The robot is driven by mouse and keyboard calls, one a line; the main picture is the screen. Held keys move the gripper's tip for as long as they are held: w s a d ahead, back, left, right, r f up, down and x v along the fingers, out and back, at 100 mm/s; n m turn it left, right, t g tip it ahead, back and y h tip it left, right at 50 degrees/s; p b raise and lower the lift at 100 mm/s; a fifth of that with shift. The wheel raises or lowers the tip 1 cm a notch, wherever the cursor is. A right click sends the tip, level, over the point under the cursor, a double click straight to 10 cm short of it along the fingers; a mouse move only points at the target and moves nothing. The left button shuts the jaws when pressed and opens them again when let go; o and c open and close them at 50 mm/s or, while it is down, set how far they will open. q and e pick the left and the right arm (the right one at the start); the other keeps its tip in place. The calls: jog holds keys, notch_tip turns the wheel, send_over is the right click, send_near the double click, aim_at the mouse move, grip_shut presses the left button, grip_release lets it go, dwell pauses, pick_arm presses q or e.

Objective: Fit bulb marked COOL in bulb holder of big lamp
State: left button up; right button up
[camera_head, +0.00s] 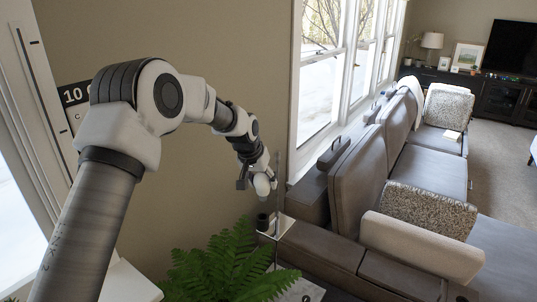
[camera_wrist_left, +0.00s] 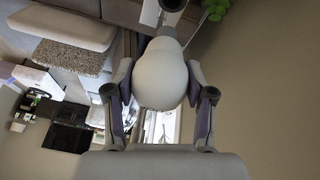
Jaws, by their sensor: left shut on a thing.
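My left gripper (camera_head: 256,178) is shut on a white bulb (camera_head: 262,187). The bulb also fills the space between the two fingers in the left wrist view (camera_wrist_left: 160,78), with its narrow neck pointing away from the palm. No marking on the bulb is readable. A black bulb holder (camera_head: 262,221) stands below the bulb in the head view, beside a thin upright pole (camera_head: 278,180). A gap shows between bulb and holder in the head view. In the left wrist view the dark holder (camera_wrist_left: 174,4) is at the top edge, beyond the neck. My right gripper is in neither view.
A green fern (camera_head: 228,268) stands close below the holder. A grey sofa (camera_head: 345,195) with cushions lies to the right. A small lamp (camera_head: 432,42) stands on the far cabinet. The wall (camera_head: 225,60) is behind my arm.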

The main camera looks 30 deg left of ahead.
aim_at(260, 196)
pick_arm(q)
jog(key=shift+s+f+b, duration=0.3)
jog(key=shift+s+b, duration=0.05)
jog(key=shift+b, duration=0.2)
jog(key=shift+s+f+b, duration=0.1)
jog(key=shift+f+b, duration=0.25)
jog(key=shift+f, duration=0.05)
jog(key=b+x, duration=0.1)
jog(key=x, duration=0.1)
jog(key=b+x, duration=0.1)
jog(key=b, duration=0.1)
jog(key=shift+s+a+f, duration=0.1)
jog(key=shift+s+f, duration=0.15)
jog(key=shift+f, duration=0.3)
jog(key=shift+s, duration=0.1)
jog(key=shift+f, duration=0.2)
jog(key=shift+p, duration=0.4)
jog(key=shift+f, duration=0.2)
jog(key=shift+f, duration=1.25)
